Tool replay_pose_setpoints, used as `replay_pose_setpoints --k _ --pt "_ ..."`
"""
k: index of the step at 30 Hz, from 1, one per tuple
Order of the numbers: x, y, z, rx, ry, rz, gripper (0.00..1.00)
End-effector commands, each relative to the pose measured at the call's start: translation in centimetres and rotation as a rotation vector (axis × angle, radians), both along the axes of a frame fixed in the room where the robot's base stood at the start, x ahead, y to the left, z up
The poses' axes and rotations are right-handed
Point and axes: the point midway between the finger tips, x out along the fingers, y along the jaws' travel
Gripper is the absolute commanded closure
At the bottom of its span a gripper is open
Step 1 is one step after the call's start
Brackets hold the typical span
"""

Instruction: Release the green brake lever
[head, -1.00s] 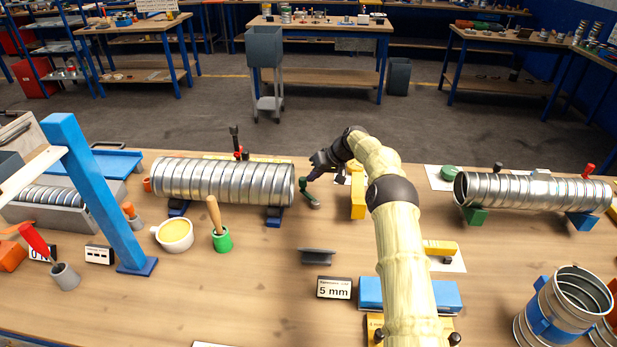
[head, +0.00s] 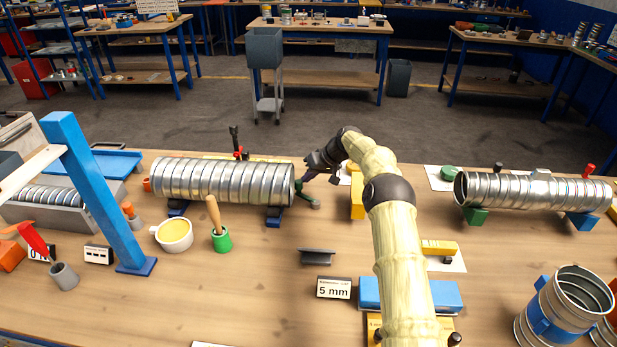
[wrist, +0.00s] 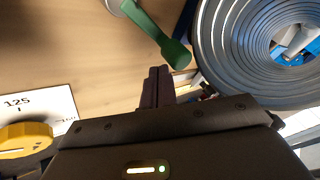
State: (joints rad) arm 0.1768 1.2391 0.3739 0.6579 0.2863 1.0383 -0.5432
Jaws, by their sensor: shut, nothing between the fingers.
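The green brake lever (head: 304,191) stands on the bench just off the right end of the left spiral duct (head: 225,182). In the wrist view the lever (wrist: 158,35) slants down to the right and ends in a wide tip beside the duct's open end (wrist: 225,60). My gripper (head: 305,179) is beside the lever, close to the duct's end. In the wrist view its fingers (wrist: 157,70) are together and empty, with the tips close to the lever's wide end. I cannot tell whether they touch it.
A yellow block (head: 357,196) stands right of the lever, and a yellow knob (wrist: 25,140) on a white card marked 125 shows in the wrist view. A grey angled piece (head: 317,257) and a 5 mm sign (head: 333,288) lie nearer. Bench between them is bare.

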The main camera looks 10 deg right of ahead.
Motion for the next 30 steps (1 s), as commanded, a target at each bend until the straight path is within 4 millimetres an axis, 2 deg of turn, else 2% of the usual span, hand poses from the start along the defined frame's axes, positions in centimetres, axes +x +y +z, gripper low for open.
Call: replay_pose_setpoints --k 5,10,30 --pt "-0.1 -0.3 0.4 0.0 -0.001 -0.001 1.0" --pt "-0.6 -1.6 2.0 0.0 -0.002 -0.003 1.0" --pt "-4.1 -8.2 12.5 0.0 -0.002 0.002 1.0"
